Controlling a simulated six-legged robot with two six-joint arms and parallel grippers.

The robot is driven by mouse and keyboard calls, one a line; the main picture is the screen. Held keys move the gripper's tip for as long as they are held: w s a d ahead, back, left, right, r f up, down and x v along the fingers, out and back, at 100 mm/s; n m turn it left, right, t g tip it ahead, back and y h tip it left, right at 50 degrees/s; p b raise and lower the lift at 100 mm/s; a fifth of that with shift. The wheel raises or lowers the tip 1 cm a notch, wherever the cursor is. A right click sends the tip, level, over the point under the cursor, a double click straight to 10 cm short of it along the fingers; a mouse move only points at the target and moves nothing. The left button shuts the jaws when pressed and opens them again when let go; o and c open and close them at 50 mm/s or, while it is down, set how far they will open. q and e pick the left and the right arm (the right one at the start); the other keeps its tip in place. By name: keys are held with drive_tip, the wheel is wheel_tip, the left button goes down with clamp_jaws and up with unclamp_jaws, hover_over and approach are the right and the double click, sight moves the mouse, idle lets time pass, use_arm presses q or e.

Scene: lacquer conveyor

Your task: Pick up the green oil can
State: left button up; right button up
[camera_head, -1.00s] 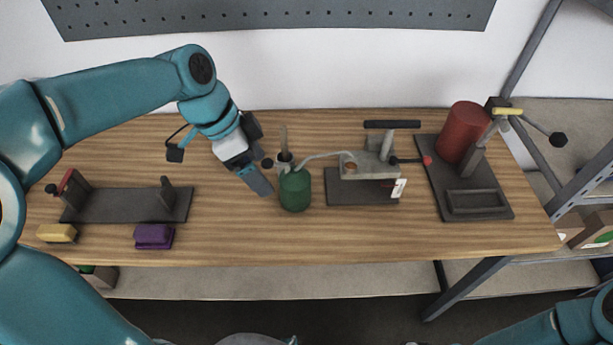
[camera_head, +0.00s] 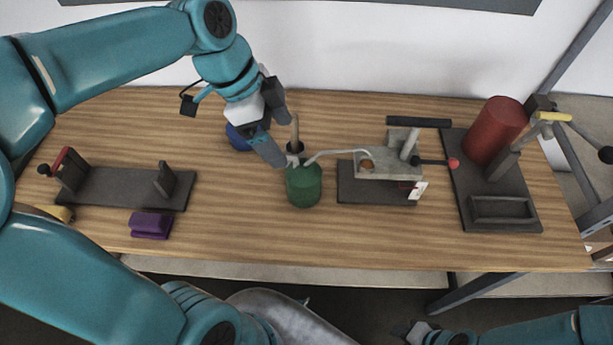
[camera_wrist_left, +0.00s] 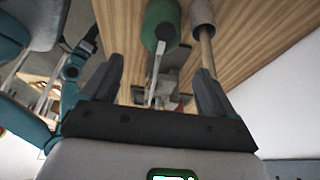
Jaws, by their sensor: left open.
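The green oil can (camera_head: 303,186) stands upright on the wooden bench, its thin grey spout reaching right toward the grey press. In the left wrist view the green oil can (camera_wrist_left: 160,22) shows at the top, with its spout between the fingers. My left gripper (camera_head: 287,143) is open and empty, just above and left of the can's top. In the left wrist view my left gripper (camera_wrist_left: 158,85) has its fingers apart, one on each side of the spout and a wooden handle. My right gripper (camera_head: 422,332) is at the bottom edge, partly cut off; its jaws are unclear.
A wooden-handled tool (camera_head: 295,130) stands close behind the can. A grey press (camera_head: 385,165) is to the right, then a red cylinder (camera_head: 495,132). A blue object (camera_head: 238,137) is behind my left gripper.

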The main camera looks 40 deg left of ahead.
sight(296, 158)
use_arm(q)
drive_tip(key=x, duration=0.4)
drive_tip(key=shift+s+d+f, duration=0.15)
drive_tip(key=shift+d+f, duration=0.1)
drive_tip(key=shift+f, duration=0.05)
drive_tip(key=x, duration=0.6)
drive_tip(key=shift+w+a, duration=0.15)
drive_tip(key=shift+w, duration=0.15)
drive_tip(key=shift+s+r, duration=0.1)
drive_tip(key=shift+r, duration=0.05)
drive_tip(key=shift+c, duration=0.6)
drive_tip(key=c, duration=1.4)
